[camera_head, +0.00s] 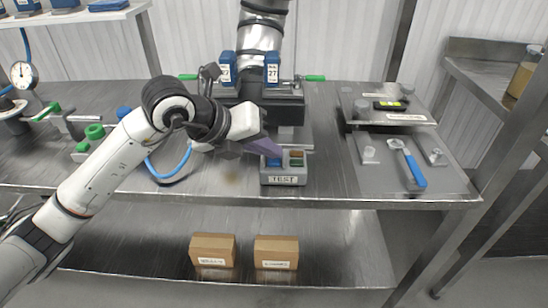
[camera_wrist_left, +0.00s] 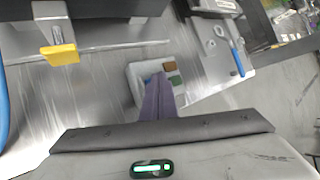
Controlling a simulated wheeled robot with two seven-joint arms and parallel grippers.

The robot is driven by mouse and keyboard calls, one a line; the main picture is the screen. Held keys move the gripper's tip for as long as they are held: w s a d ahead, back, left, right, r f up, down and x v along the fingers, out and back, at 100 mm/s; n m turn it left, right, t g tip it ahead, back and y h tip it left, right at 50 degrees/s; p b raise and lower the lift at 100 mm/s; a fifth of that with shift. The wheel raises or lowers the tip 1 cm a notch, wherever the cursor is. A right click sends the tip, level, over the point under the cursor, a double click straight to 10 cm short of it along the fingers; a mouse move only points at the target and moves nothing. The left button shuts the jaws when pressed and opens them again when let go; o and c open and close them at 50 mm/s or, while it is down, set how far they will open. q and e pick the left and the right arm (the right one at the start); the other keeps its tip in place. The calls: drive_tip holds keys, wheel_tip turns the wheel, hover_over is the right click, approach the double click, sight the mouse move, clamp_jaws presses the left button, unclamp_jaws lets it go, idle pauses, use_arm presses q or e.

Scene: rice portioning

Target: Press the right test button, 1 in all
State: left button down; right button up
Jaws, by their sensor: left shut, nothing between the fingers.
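A grey box (camera_head: 284,180) marked TEST stands at the bench's front, below the machine. On its right half are a green patch (camera_head: 296,154) and a brown one (camera_head: 297,162). A blue patch (camera_head: 273,162) shows on its left half. My left gripper (camera_head: 275,150) is shut and empty, its purple fingers slanting down over the box's left half. In the left wrist view the fingers (camera_wrist_left: 158,82) cover part of the box, with the brown patch (camera_wrist_left: 169,66) just right of the tip. I cannot tell whether the tip touches the box. My right gripper is out of view.
A dark machine (camera_head: 284,108) with two blue units reading 27 stands behind the box. A tray (camera_head: 385,180) with a blue-handled tool (camera_head: 414,168) lies to the right. Green-handled clamps (camera_head: 92,134) stand left. Two cartons (camera_head: 212,250) sit on the lower shelf.

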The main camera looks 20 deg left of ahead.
sight(269, 163)
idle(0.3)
use_arm(q)
drive_tip(key=shift+r+p, duration=0.65)
drive_tip(key=shift+r, duration=0.15)
drive_tip(key=shift+r, duration=0.1)
wheel_tip(269, 163, up, 5)
drive_tip(key=p, duration=0.3)
idle(0.6)
drive_tip(key=shift+s, duration=0.1)
